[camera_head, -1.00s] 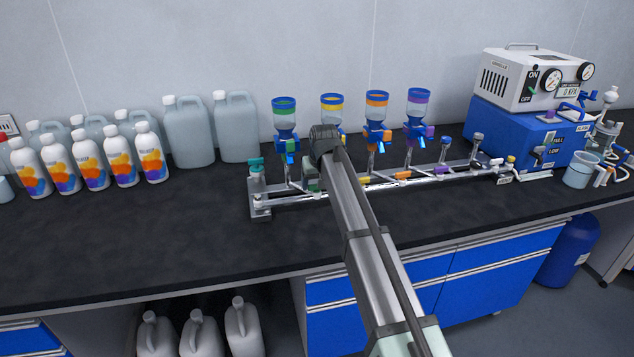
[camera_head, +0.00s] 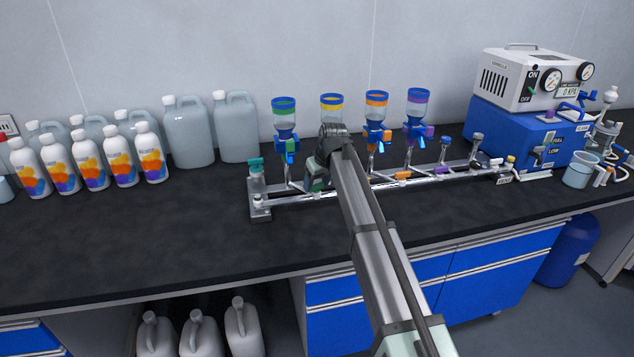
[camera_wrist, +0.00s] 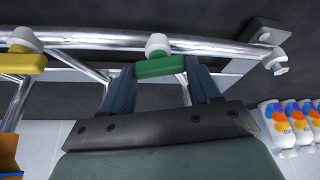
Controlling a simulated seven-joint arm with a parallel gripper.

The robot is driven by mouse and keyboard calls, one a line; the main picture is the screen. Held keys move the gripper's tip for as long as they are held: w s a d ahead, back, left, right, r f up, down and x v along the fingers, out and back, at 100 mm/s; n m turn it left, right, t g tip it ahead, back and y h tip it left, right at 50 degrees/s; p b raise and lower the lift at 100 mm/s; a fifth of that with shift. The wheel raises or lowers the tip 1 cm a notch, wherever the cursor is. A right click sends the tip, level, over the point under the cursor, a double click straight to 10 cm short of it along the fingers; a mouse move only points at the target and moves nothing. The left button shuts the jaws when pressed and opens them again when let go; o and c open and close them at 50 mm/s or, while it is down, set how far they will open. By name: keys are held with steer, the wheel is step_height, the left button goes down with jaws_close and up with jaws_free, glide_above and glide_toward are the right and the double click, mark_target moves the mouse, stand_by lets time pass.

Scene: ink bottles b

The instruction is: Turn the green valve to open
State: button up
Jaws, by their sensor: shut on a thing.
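The green valve handle (camera_wrist: 160,67) is a short green bar under a white knob on the metal pipe, seen in the wrist view. My gripper (camera_wrist: 162,72) has one dark finger at each end of this bar and is shut on it. The bar lies roughly along the pipe, slightly tilted. In the head view my gripper (camera_head: 314,184) is down at the manifold (camera_head: 330,193), below the green-banded funnel (camera_head: 285,114), and hides the handle there.
A yellow handle (camera_wrist: 22,63) is on the same pipe, left of the green one in the wrist view. An orange-banded funnel (camera_head: 376,108) and a purple-banded funnel (camera_head: 418,104) stand to the right. White bottles (camera_head: 90,162) stand left. The front counter is clear.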

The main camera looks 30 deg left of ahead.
mark_target(316, 184)
steer(key=shift+n, duration=0.4)
steer(key=o, duration=1.1)
steer(key=shift+c, duration=0.2)
steer(key=shift+r, duration=0.1)
steer(key=shift+d+r, duration=0.2)
steer(key=shift+r, duration=0.25)
steer(key=shift+v, duration=1)
steer(key=s+d, duration=0.4)
steer(key=d, duration=0.7)
steer(key=shift+s, duration=0.3)
